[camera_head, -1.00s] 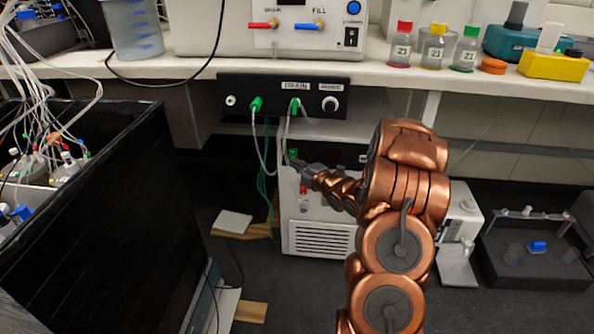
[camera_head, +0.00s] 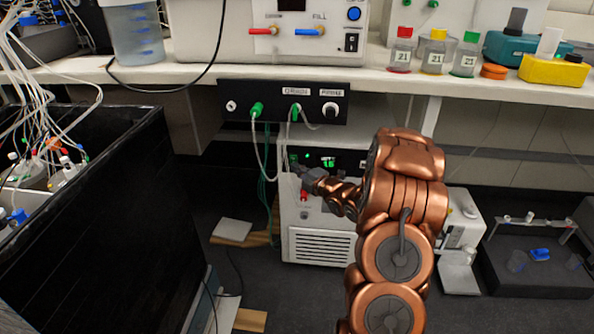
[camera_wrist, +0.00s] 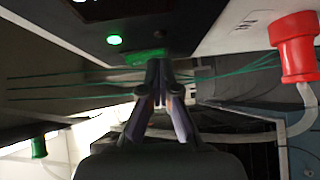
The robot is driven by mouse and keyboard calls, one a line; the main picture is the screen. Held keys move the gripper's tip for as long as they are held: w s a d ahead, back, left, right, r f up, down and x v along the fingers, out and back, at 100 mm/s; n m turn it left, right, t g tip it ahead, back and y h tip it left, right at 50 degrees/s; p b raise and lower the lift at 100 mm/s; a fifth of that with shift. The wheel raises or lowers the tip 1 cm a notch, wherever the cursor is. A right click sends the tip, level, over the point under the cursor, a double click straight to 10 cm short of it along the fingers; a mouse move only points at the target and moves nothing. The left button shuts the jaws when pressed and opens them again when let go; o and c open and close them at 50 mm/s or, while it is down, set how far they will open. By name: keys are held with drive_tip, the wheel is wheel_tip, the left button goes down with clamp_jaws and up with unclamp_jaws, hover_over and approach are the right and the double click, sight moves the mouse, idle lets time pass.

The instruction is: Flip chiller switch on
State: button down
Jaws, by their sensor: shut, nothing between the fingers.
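The chiller (camera_head: 320,245) is a white box with a grilled front, standing on the floor under the bench. The green rocker switch (camera_wrist: 147,57) is on the same panel, partly hidden by my fingertips in the wrist view. My gripper (camera_wrist: 160,65) is shut and empty, its tips at the switch's edge; whether they touch it I cannot tell. In the head view my gripper (camera_head: 297,168) is in front of the panel's left end.
A red fitting (camera_wrist: 296,60) with a pale hose is at the right of the wrist view. Thin green tubes hang near the panel. A black control box (camera_head: 283,104) with green connectors hangs under the bench edge. A black tank (camera_head: 90,230) stands at left.

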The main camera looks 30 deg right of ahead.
drive_tip(key=shift+s, duration=0.1)
drive_tip(key=s+a+f+b, duration=0.1)
drive_tip(key=s, duration=1.1)
drive_tip(key=shift+s+a+f, duration=0.2)
drive_tip(key=shift+s+a, duration=0.2)
idle(0.3)
